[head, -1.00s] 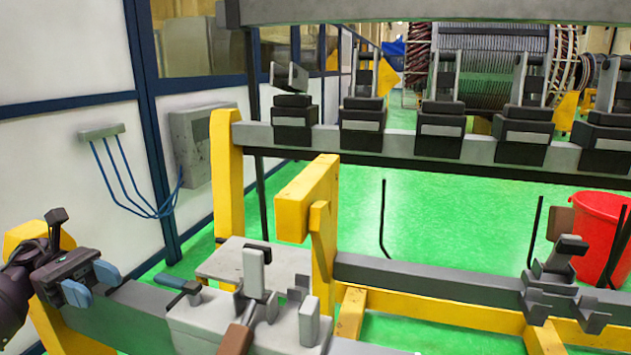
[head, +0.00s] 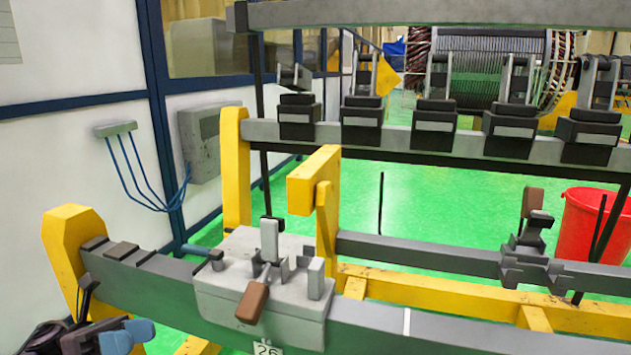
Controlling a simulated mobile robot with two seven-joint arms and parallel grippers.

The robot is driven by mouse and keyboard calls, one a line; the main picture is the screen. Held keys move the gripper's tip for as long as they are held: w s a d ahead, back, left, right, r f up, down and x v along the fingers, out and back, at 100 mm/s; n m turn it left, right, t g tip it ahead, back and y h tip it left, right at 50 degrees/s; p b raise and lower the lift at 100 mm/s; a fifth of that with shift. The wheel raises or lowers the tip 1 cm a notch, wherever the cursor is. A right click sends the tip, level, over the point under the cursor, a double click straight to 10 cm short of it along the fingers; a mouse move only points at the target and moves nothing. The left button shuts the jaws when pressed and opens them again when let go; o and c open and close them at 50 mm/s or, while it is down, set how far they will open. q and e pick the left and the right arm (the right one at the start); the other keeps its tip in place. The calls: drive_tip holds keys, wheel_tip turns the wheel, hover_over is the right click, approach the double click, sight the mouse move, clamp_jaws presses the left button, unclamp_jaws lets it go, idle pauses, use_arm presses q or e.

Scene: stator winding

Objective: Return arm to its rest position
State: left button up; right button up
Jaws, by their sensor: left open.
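My left gripper (head: 127,336) is at the lower left corner of the head view. Its two blue-grey fingertips are apart with nothing between them. It is low and in front of the grey beam (head: 165,292), apart from the clamp on it. The rest of my left arm is mostly cut off by the frame edge. My right gripper is not in view.
A clamp block with a brown-handled lever (head: 252,302) sits on the near beam. Yellow posts (head: 72,245) carry the beams. A rack of black clamps (head: 361,122) spans the back. A red bucket (head: 590,228) stands right on the green floor.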

use_arm(q)
drive_tip(key=s+d+f+m+t+y, duration=0.3)
drive_tip(key=s+f+m+t+y, duration=0.55)
drive_tip(key=m, duration=0.85)
drive_tip(key=s+d+f+m+t+y, duration=0.2)
drive_tip(key=s+f+m+t+y, duration=0.3)
drive_tip(key=s+f+m+y, duration=0.9)
drive_tip(key=s+d+r+n+g+h, duration=0.1)
drive_tip(key=s+n+g+h, duration=0.1)
drive_tip(key=s+n+g, duration=0.35)
wheel_tip(320, 180, up, 10)
drive_tip(key=s+t+p, duration=0.1)
drive_tip(key=s+p, duration=0.1)
drive_tip(key=p, duration=1.2)
drive_tip(key=shift+s+a+t, duration=0.15)
drive_tip(key=shift+s+t, duration=0.05)
drive_tip(key=shift+t, duration=0.1)
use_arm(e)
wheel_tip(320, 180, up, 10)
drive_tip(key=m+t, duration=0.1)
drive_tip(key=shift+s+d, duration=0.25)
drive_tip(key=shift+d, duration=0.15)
use_arm(q)
drive_tip(key=shift+f+y, duration=0.1)
drive_tip(key=shift+y, duration=0.15)
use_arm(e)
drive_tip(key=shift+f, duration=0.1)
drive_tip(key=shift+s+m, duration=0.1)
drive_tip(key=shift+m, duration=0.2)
